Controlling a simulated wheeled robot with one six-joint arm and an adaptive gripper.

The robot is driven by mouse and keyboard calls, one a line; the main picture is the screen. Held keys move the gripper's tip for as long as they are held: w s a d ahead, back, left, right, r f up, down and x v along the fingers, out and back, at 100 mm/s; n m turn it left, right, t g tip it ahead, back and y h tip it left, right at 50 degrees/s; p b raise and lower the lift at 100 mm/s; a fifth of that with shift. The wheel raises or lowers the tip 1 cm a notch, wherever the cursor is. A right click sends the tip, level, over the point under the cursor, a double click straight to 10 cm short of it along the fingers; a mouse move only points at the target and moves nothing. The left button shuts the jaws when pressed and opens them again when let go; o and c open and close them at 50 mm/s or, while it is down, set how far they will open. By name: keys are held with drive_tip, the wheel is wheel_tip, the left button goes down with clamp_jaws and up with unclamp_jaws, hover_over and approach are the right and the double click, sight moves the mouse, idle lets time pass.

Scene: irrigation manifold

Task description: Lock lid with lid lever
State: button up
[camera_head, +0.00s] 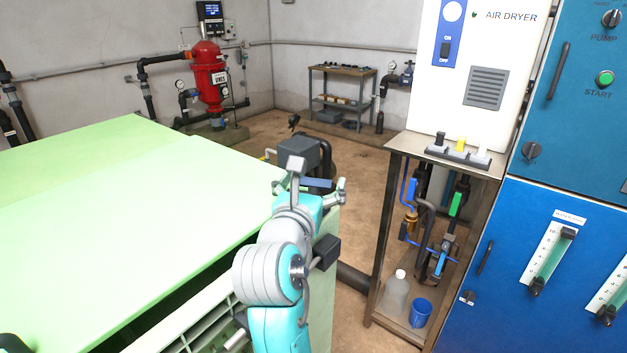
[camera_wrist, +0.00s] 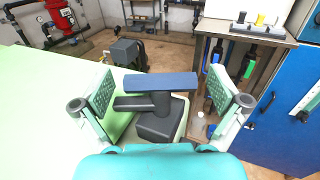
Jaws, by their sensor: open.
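A lever with a blue bar-shaped handle (camera_wrist: 160,80) on a black post and dark grey block (camera_wrist: 158,124) is in the middle of the wrist view. It stands at the edge of the pale green lid (camera_wrist: 50,110). In the head view the blue handle (camera_head: 318,183) shows just beyond my gripper, and the lid (camera_head: 100,210) fills the left. My gripper (camera_wrist: 162,78) is open, with one finger on each side of the lever and gaps between the pads and the handle. My arm hides the lever's base in the head view.
A dark grey box with piping (camera_head: 298,152) stands just behind the lever. A metal stand (camera_head: 384,230) with valves, a bottle (camera_head: 395,292) and a blue cup (camera_head: 420,312) is at right, beside blue cabinets (camera_head: 500,265). The floor (camera_head: 352,230) between is mostly clear.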

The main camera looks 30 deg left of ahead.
drive_tip(key=shift+w+a, duration=0.1)
drive_tip(key=shift+w, duration=0.25)
drive_tip(key=c, duration=1.2)
drive_tip(key=shift+o, duration=0.2)
drive_tip(key=shift+a+m+h, duration=0.1)
drive_tip(key=shift+m+h, duration=0.2)
drive_tip(key=shift+h, duration=0.1)
drive_tip(key=shift+m+t+h, duration=0.3)
drive_tip(key=shift+m+h, duration=0.2)
drive_tip(key=shift+h, duration=0.3)
drive_tip(key=shift+m+h, duration=1)
drive_tip(key=shift+h, duration=0.7)
